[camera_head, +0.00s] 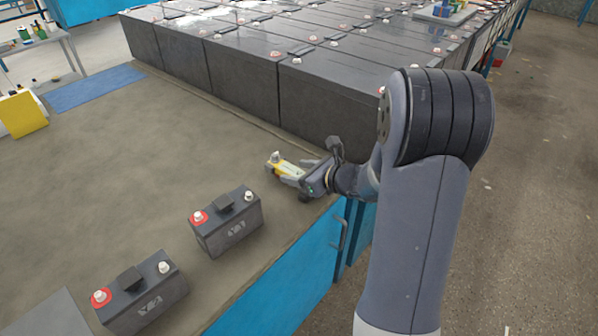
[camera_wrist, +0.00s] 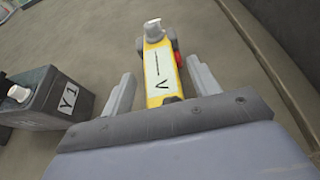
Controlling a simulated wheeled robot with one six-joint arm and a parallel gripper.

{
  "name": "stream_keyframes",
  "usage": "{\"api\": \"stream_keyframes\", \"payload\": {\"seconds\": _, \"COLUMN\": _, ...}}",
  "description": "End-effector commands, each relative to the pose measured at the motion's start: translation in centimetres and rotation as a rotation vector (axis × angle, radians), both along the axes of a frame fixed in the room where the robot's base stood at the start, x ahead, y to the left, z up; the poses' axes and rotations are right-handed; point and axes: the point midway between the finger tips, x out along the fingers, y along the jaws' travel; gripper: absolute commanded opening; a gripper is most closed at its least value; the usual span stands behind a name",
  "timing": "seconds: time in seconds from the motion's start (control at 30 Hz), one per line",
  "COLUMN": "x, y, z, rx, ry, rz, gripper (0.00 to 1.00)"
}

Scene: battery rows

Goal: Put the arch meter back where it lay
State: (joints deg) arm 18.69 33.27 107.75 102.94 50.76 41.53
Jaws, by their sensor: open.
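A yellow meter (camera_head: 284,168) with a white label is on the tan bench top (camera_head: 130,160), near its right edge; I take it to be the arch meter. In the wrist view the meter (camera_wrist: 158,65) shows a pale cap at its far end, a red knob and dark parts on its right side, and a V mark on the label. My gripper (camera_head: 296,173) is low over the bench at the meter. In the wrist view its two fingers (camera_wrist: 161,78) stand apart, one on each side of the meter, with gaps showing. The meter's underside is hidden.
Two dark batteries, one nearer my gripper (camera_head: 226,222) and one farther left (camera_head: 142,291), stand on the bench. Rows of large dark batteries (camera_head: 335,100) line the back. The bench middle is clear.

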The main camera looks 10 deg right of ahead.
Motion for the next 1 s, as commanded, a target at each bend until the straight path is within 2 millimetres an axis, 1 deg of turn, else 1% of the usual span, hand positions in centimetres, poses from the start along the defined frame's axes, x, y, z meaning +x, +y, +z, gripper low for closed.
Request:
{"api": "stream_keyframes", "payload": {"seconds": 0.2, "x": -0.1, "y": -0.1, "z": 0.6, "rx": 0.0, "ry": 0.0, "rz": -0.001, "gripper": 0.58}}
{"api": "stream_keyframes", "payload": {"seconds": 0.27, "x": -0.8, "y": -0.8, "z": 0.9, "rx": 0.0, "ry": -0.001, "rz": -0.004, "gripper": 0.58}}
{"api": "stream_keyframes", "payload": {"seconds": 0.5, "x": -4.8, "y": -3.7, "z": 3.0, "rx": -0.001, "ry": -0.001, "rz": -0.007, "gripper": 0.58}}
{"api": "stream_keyframes", "payload": {"seconds": 0.7, "x": -7.4, "y": -5.5, "z": 4.3, "rx": 0.0, "ry": 0.0, "rz": -0.004, "gripper": 0.58}}
{"api": "stream_keyframes", "payload": {"seconds": 0.83, "x": -8.4, "y": -6.3, "z": 4.7, "rx": 0.0, "ry": -0.001, "rz": -0.003, "gripper": 0.58}}
{"api": "stream_keyframes", "payload": {"seconds": 1.0, "x": -9.0, "y": -6.5, "z": 4.9, "rx": -0.001, "ry": 0.001, "rz": 0.0, "gripper": 0.58}}
